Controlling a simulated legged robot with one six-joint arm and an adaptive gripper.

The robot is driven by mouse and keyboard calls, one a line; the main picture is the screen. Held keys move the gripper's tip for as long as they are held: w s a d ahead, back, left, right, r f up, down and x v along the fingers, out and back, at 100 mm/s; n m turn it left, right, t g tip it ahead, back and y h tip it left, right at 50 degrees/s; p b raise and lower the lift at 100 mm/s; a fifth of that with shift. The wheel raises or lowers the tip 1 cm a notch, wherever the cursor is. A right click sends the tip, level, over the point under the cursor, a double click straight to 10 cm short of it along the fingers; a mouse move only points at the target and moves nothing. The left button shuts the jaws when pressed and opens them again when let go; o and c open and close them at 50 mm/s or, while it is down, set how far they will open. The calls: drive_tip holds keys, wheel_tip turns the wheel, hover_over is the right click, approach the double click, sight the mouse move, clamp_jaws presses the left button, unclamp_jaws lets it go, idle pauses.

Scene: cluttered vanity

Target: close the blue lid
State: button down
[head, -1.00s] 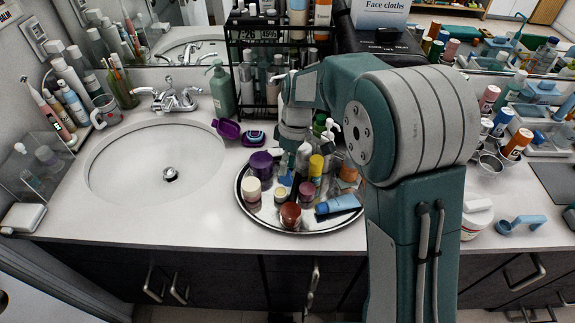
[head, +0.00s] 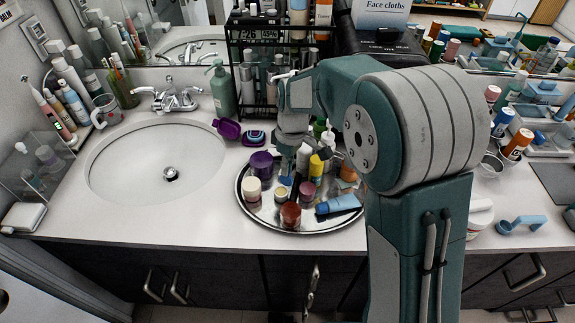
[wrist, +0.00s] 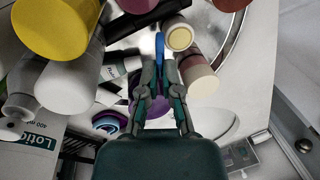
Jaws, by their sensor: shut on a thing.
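The blue lid (head: 287,180) is in the middle of the round tray in the head view, partly hidden by my gripper. In the wrist view the blue lid (wrist: 159,44) shows nearly edge-on as a thin upright strip, beside a small jar with a cream top (wrist: 180,38). That jar (head: 281,193) also shows in the head view, just in front of the lid. I cannot tell whether the two are joined. My gripper (wrist: 160,62) points down at the tray, its fingertips closed on the blue lid.
The silver tray (head: 262,221) is crowded: a purple jar (head: 261,164), a yellow-capped bottle (head: 316,166), a brown jar (head: 291,214) and a blue tube (head: 338,204) stand or lie close by. An open purple compact (head: 228,129) lies behind. Counter left of the tray is clear.

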sight(272, 209)
drive_tip(key=s+t+h, duration=0.1)
drive_tip(key=t, duration=0.1)
drive_tip(key=s+a+t+h, duration=0.1)
drive_tip(key=t, duration=0.1)
drive_tip(key=shift+s+a, duration=0.15)
drive_tip(key=shift+a, duration=0.05)
drive_tip(key=s+t+h, duration=0.1)
drive_tip(key=t, duration=0.1)
drive_tip(key=s+a+f+t+h, duration=0.1)
drive_tip(key=shift+t, duration=0.4)
drive_tip(key=t+h, duration=0.1)
drive_tip(key=s+f+t+h, duration=0.1)
drive_tip(key=a+t, duration=0.1)
drive_tip(key=t, duration=0.1)
drive_tip(key=shift+s+f+h, duration=0.25)
drive_tip(key=shift+f+h, duration=0.1)
drive_tip(key=shift+h, duration=0.05)
drive_tip(key=shift+s+a+f+t+h, duration=0.1)
drive_tip(key=shift+f+t+h, duration=0.3)
drive_tip(key=shift+t, duration=0.35)
drive_tip(key=shift+s+f+t+h, duration=0.15)
drive_tip(key=shift+f+t+h, duration=0.2)
drive_tip(key=shift+t, duration=0.35)
drive_tip(key=shift+s+a+f+t+h, duration=0.1)
drive_tip(key=shift+f+t+h, duration=0.3)
drive_tip(key=shift+t, duration=0.35)
